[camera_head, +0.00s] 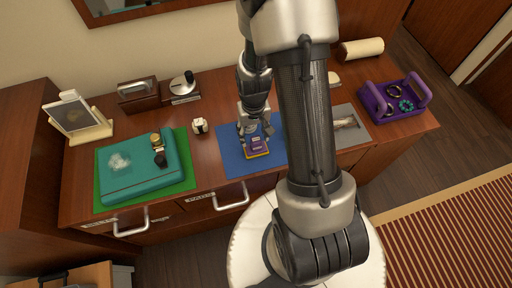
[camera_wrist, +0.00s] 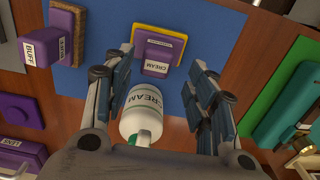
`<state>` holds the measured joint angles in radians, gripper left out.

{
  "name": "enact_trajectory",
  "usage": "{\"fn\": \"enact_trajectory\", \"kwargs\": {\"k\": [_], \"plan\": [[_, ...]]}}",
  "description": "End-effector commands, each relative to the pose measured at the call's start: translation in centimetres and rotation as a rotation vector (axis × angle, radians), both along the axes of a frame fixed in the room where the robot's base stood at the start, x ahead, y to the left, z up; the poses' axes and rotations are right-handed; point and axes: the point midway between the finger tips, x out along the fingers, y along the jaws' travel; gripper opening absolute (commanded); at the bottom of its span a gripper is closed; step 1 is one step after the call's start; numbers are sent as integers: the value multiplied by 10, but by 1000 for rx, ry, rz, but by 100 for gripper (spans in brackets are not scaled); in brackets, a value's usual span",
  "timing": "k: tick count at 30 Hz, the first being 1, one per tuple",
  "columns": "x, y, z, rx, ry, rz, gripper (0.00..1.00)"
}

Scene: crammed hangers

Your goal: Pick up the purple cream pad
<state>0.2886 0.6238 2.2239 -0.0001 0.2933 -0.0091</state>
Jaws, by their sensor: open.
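The purple cream pad (camera_head: 257,146) lies on the blue mat (camera_head: 231,157) in the head view. In the wrist view the pad (camera_wrist: 160,50) shows a purple block with a white CREAM label and a yellow base edge. My gripper (camera_head: 255,131) points down over the mat, close behind the pad. In the wrist view my gripper (camera_wrist: 160,62) is open, with a finger on either side of the pad's line and nothing held. Whether a finger touches the pad cannot be told.
A white CREAM bottle (camera_wrist: 142,115) shows between the fingers in the wrist view. A purple BUFF pad (camera_wrist: 63,35) is to the left there. In the head view, a teal case (camera_head: 135,172) lies left and a purple tray (camera_head: 375,104) stands right. Drawer handles line the front.

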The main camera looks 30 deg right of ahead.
Motion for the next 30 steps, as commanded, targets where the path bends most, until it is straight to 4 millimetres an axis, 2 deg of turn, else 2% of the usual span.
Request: {"fn": "enact_trajectory", "kwargs": {"k": [4,7,15,30], "plan": [[-9,-3,-25,1,4,-2,52],[-8,-3,-40,1,3,0,52],[-8,-3,-43,0,-1,0,52],[-8,-3,-43,0,0,0,19]]}}
